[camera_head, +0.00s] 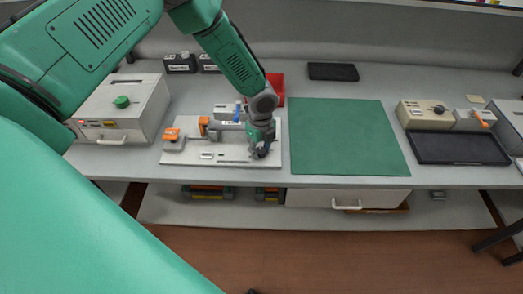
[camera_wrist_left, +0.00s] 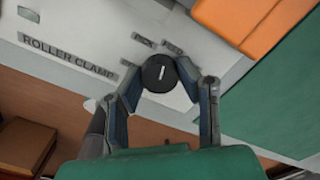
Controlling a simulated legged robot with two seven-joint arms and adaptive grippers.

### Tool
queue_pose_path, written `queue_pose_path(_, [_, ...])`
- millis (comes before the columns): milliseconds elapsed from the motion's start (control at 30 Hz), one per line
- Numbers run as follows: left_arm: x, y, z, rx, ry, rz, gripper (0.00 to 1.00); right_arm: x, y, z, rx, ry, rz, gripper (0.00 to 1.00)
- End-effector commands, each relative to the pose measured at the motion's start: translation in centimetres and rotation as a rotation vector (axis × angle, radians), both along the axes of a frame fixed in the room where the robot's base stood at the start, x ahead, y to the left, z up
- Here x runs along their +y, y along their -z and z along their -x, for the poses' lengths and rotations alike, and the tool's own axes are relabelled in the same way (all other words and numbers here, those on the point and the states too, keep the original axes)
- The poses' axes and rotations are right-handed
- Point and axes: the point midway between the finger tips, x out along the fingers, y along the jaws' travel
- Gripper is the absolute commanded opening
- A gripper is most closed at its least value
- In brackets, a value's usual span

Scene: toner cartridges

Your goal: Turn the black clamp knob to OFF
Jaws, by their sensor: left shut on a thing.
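The black clamp knob (camera_wrist_left: 158,73) is round, with a short white mark that stands nearly upright in the left wrist view. It sits on a white plate (camera_head: 215,159), beside a printed "ROLLER CLAMP" label (camera_wrist_left: 68,56). Two small labels (camera_wrist_left: 158,45) lie just above the knob; their words are too blurred to read surely. My left gripper (camera_head: 262,152) reaches down at the plate's right front. In the left wrist view its fingers (camera_wrist_left: 161,82) are shut on the knob from both sides. In the head view the gripper hides the knob. My right gripper is not in view.
Orange-topped parts (camera_head: 173,135) stand on the plate's left. A red bin (camera_head: 274,84) stands behind. The green mat (camera_head: 345,135) to the right is clear. A black tray (camera_head: 458,148) lies far right.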

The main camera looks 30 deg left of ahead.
Motion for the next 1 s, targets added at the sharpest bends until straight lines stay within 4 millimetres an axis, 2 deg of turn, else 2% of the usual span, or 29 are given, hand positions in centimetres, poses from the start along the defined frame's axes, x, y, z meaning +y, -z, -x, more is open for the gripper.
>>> queue_pose_path(1000, [0.2, -0.2, -0.4, -0.013, -0.968, 0.001, 0.01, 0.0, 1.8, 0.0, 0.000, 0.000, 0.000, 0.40])
